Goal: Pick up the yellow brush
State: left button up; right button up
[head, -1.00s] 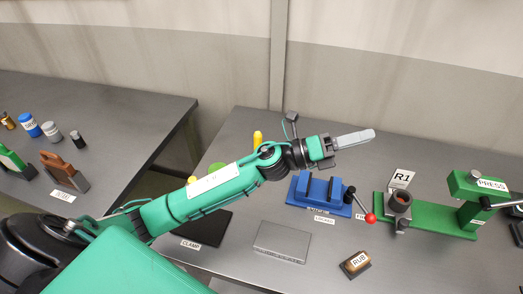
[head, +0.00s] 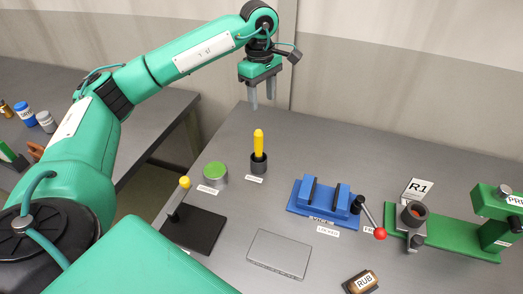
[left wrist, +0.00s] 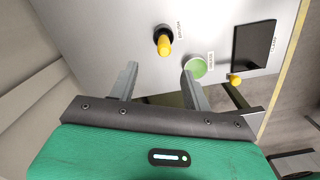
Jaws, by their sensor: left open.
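The yellow brush (head: 259,143) stands upright in a small black cup (head: 258,163) on the grey table; only its yellow handle shows above the cup. In the left wrist view the brush (left wrist: 165,45) shows beyond the fingertips, between their lines. My left gripper (head: 262,102) is open and empty, fingers pointing down, above and apart from the brush handle. In the left wrist view the gripper (left wrist: 160,70) shows its two fingers spread with nothing between them. My right gripper is not in view.
A green-topped round tin (head: 215,174) stands left of the cup. A black clamp plate with a yellow-knobbed lever (head: 184,183) is nearer. A blue fixture (head: 325,199) with a red-knobbed lever and a green press (head: 460,235) stand to the right. A grey plate (head: 279,253) lies in front.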

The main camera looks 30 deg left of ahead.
aim_at(258, 131)
pick_arm(q)
jog(key=f, duration=0.2)
jog(key=f+p, duration=0.1)
jog(key=f, duration=0.2)
jog(key=a+f+p, duration=0.1)
jog(key=f, duration=0.2)
jog(key=shift+a, duration=0.1)
jog(key=f+p, duration=0.2)
jog(key=f, duration=0.1)
jog(key=f+p, duration=0.1)
jog(key=shift+s+d+f, duration=0.2)
jog(key=shift+s+d, duration=0.05)
jog(key=shift+s, duration=0.15)
jog(key=shift+f, duration=0.4)
grip_shut()
